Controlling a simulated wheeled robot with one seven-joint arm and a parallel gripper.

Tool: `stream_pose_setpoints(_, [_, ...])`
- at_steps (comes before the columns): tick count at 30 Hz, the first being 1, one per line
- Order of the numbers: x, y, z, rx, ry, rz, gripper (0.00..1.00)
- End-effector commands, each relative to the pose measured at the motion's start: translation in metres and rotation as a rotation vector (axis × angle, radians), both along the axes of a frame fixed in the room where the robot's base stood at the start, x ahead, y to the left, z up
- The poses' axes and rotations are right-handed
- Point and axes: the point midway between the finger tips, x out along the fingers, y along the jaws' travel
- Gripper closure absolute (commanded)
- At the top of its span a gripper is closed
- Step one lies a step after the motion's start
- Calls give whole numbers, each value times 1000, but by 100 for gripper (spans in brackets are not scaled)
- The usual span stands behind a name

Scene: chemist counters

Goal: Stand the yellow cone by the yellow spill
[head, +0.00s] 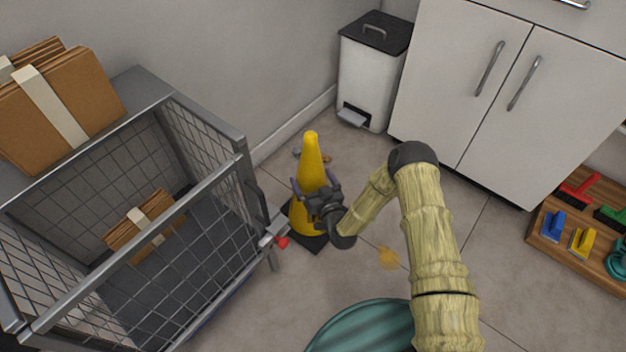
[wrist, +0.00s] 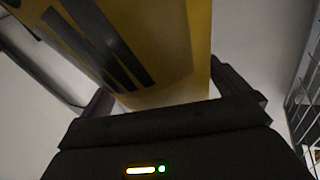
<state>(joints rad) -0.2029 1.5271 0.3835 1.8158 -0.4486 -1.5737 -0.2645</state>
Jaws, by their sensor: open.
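The yellow cone (head: 311,155) stands upright on its black square base on the tiled floor, beside the wire cart. A small yellow spill (head: 388,258) lies on the floor to the right of and nearer than the cone. My gripper (head: 310,187) is at the cone's middle, with its fingers open on either side of the cone. In the wrist view the yellow cone (wrist: 165,50) fills the space ahead between the open fingers (wrist: 160,95). I cannot tell whether a finger touches it. My gripper hides part of the cone's lower body.
A wire cart (head: 245,160) with cardboard parcels stands close at the left. A white pedal bin (head: 368,75) and white cabinets (head: 490,90) are behind. A wooden board (head: 560,255) with colored brushes lies at the right. Small debris lies behind the cone. Floor around the spill is clear.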

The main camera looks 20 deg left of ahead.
Motion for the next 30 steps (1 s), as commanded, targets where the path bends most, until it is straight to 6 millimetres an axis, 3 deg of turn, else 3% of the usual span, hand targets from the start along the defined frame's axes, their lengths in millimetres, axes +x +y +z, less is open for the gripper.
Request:
stream_pose_setpoints(8, [-21,-18,4,-1,4,0,0])
stream_pose_setpoints(21, [-82,-70,3,-3,5,0,0])
stream_pose_setpoints(30, [-91,-78,0,0,0,0,0])
